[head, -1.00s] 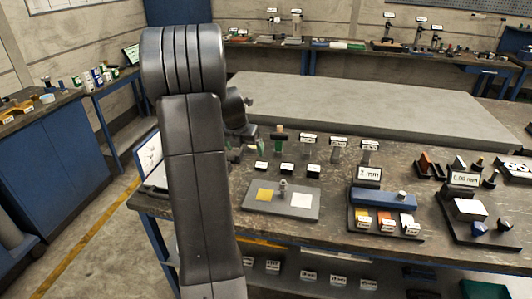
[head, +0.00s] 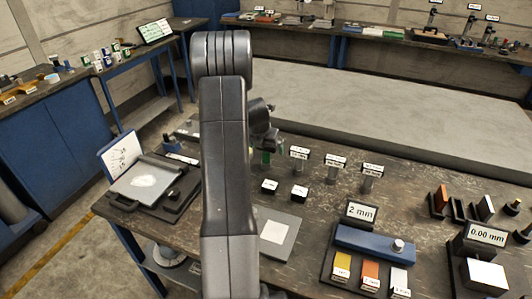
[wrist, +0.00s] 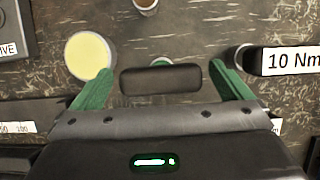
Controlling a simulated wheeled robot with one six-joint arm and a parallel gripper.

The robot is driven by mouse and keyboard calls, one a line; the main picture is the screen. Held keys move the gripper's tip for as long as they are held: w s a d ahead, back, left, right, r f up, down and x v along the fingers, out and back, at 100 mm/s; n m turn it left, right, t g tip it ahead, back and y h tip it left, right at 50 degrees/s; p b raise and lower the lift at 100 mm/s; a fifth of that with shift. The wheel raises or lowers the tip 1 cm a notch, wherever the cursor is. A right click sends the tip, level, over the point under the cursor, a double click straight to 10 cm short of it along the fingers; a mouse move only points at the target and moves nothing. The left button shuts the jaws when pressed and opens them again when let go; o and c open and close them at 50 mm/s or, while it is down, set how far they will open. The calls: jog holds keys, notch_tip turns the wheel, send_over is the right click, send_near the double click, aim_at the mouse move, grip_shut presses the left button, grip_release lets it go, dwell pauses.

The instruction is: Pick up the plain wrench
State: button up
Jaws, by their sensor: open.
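The plain wrench shows in the wrist view as a dark rounded bar (wrist: 160,82) seen from above, with a bit of green at its upper edge. It lies between the fingertips, with gaps on both sides. My gripper (wrist: 160,70) is open, its two green fingers to the left and right of the bar.
Several labelled wrenches (head: 333,168) stand close on the right; one label (wrist: 292,60) reads 10 Nm. A pale yellow disc (wrist: 90,55) lies left of the fingers. Small black blocks (head: 299,192), a grey plate (head: 277,232) and a blue bar (head: 375,243) are nearer me.

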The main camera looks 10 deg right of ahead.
jog(key=shift+w+d+f, duration=0.1)
jog(key=shift+w+f, duration=0.05)
jog(key=shift+f, duration=0.2)
jog(key=shift+c, duration=0.2)
jog(key=shift+r, duration=0.1)
jog(key=c, duration=1.4)
